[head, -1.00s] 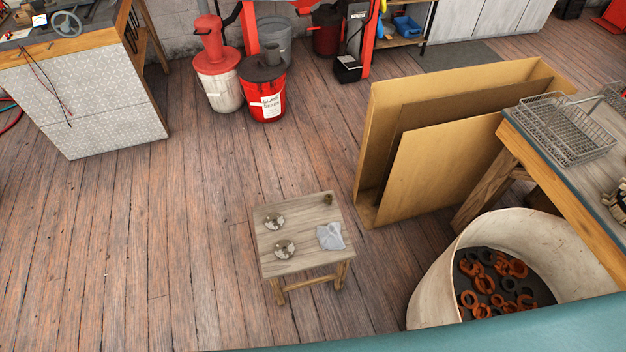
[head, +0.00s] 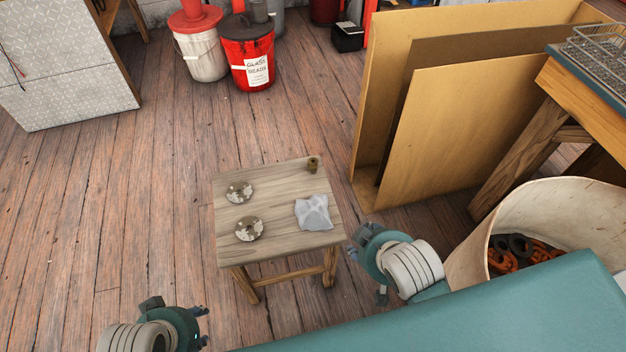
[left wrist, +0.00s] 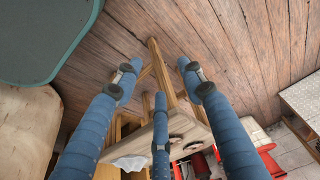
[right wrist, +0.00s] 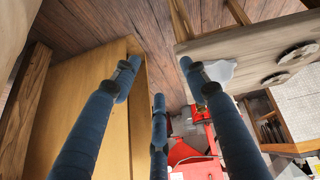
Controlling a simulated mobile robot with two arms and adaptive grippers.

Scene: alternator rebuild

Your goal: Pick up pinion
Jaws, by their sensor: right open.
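A small brownish cylinder, which looks like the pinion (head: 313,164), stands at the far right corner of a small wooden stool (head: 270,211) in the head view. My left gripper (head: 203,326) is low at the left in the head view, apart from the stool. In the left wrist view its fingers (left wrist: 160,75) are spread and empty. My right gripper (head: 353,250) is just right of the stool's near right corner. In the right wrist view its fingers (right wrist: 160,75) are spread with nothing between them.
Two round metal discs (head: 239,191) (head: 249,229) and a crumpled grey cloth (head: 313,212) lie on the stool. Cardboard sheets (head: 455,130) stand to its right. A round bin (head: 545,205) and a wooden bench (head: 585,95) are farther right. The floor left of the stool is clear.

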